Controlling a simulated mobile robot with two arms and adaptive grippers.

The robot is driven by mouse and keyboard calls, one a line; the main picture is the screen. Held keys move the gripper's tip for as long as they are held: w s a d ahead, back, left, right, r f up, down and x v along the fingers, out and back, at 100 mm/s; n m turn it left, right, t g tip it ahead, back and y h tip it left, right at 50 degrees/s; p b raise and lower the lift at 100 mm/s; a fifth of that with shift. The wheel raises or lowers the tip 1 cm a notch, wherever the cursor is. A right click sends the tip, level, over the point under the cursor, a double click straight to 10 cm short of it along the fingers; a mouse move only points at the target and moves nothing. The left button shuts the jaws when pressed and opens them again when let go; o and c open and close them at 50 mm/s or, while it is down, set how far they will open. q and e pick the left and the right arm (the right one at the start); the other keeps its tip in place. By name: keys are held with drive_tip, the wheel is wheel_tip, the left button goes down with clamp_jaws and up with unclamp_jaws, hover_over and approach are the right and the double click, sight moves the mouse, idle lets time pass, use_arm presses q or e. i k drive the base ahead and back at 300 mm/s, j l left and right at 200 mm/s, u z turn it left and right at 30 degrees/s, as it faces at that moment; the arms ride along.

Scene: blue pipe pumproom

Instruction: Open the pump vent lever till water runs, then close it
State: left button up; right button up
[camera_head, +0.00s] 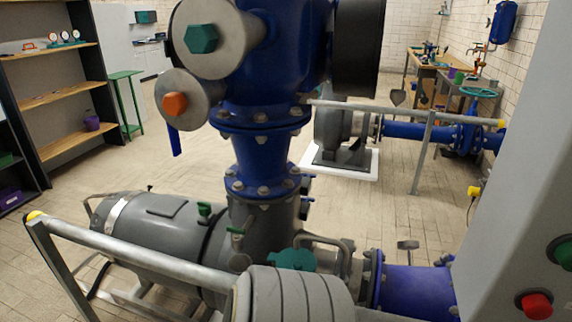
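The grey pump (165,245) stands in front of me under a blue vertical pipe (262,155). A small green-topped fitting (204,210) sits on top of the pump, and a smaller one (237,230) stands to its right. Either could be the vent lever; I cannot tell which, nor how it is turned. A teal cap-like part (291,259) lies further right. A blue handle (174,140) hangs below the orange-centred disc. No running water shows. Neither of my grippers can be made out in this view.
A yellow-ended grey rail (140,254) crosses in front of the pump. A grey cabinet with a red button (534,306) and a green button fills the right edge. Shelves (55,95) stand at left; a workbench (440,75) stands back right. Tiled floor is open behind.

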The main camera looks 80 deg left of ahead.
sight(237, 231)
drive_tip(key=u, duration=3.15)
